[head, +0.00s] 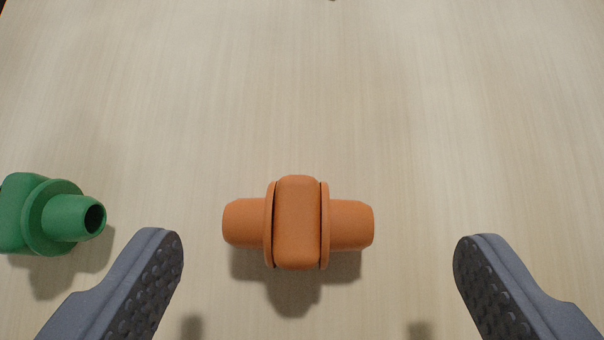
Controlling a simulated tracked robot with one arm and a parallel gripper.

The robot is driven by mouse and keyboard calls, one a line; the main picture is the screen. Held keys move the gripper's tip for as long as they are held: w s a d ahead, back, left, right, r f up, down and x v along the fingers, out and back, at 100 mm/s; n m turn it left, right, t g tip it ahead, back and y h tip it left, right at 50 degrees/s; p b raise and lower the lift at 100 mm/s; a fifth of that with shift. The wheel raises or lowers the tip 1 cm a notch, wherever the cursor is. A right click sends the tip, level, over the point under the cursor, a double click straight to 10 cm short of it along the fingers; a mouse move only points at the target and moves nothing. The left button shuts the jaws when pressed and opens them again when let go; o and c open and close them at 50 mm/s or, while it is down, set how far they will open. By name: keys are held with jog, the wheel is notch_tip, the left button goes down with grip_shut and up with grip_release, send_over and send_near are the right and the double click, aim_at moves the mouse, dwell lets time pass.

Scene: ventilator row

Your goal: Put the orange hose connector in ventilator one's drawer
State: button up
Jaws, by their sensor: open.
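The orange hose connector (297,224) lies on a pale wood surface, its two tube ends pointing left and right. My gripper (318,255) is open, with one dark textured finger to the left of the connector and the other to the right. Neither finger touches it, and there is a gap on both sides. The connector is roughly centred between the fingers, slightly nearer the left one. Ventilator one and its drawer are not in view.
A green connector (60,217) lies at the left edge, partly cut off, close to my left finger. The pale wood surface (300,90) is clear beyond the orange connector. A small dark bit shows at the top edge.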

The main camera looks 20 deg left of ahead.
aim_at(301, 217)
jog(key=b+x, duration=0.1)
jog(key=x, duration=0.3)
jog(key=shift+s+a+b, duration=0.1)
jog(key=shift+a+b, duration=0.25)
jog(key=shift+b, duration=0.05)
jog(key=shift+w+f, duration=0.4)
jog(key=c, duration=1.1)
jog(key=shift+r, duration=0.15)
